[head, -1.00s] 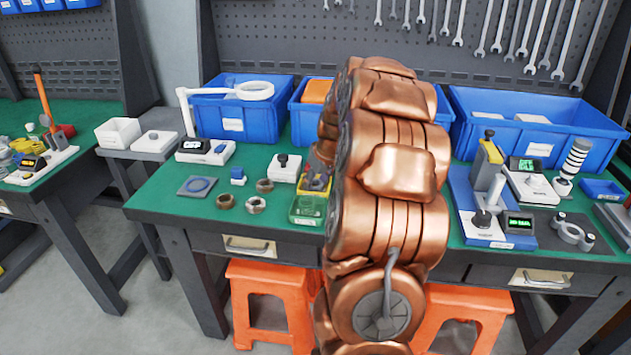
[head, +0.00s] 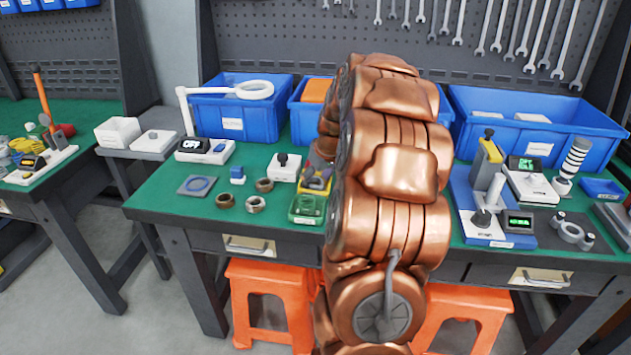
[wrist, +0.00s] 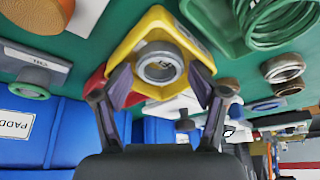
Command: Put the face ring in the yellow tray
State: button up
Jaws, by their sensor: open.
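The yellow tray (wrist: 128,38) lies on the green bench in front of my gripper in the wrist view. A grey metal ring (wrist: 160,67), which looks like the face ring, sits in it. My gripper (wrist: 160,84) is open, with one dark finger on each side of the ring; I see nothing held between them. I cannot tell whether the fingertips touch the tray. In the head view the yellow tray (head: 317,184) shows just left of my copper arm, which hides most of the gripper.
A green tray (head: 306,209) with coiled green rings stands beside the yellow tray. Several loose metal rings (head: 255,204) lie to its left. A white device (head: 285,168) and blue bins (head: 235,118) stand behind. A red object (wrist: 95,82) shows partly behind a finger.

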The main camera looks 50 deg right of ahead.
jog(key=d+v, duration=0.1)
jog(key=v, duration=1)
jog(key=s+a+f+n+g+y, duration=0.1)
jog(key=s+a+f+g, duration=0.1)
jog(key=a, duration=1)
jog(key=s+a+f+n+g+y, duration=0.1)
jog(key=s+a, duration=0.2)
jog(key=a, duration=0.9)
jog(key=s+a+f+g, duration=0.2)
jog(key=s+a+f, duration=0.1)
jog(key=s+a, duration=0.4)
jog(key=s+a+f+g+h, duration=0.1)
jog(key=s+a, duration=0.5)
jog(key=s, duration=0.8)
notch_tip(320, 180, down, 3)
jog(key=shift+a+r+g, duration=0.1)
jog(key=shift+a+g, duration=0.3)
jog(key=shift+g, duration=0.3)
notch_tip(320, 180, up, 15)
jog(key=t+p, duration=0.1)
jog(key=p, duration=1.2)
jog(key=shift+w, duration=0.5)
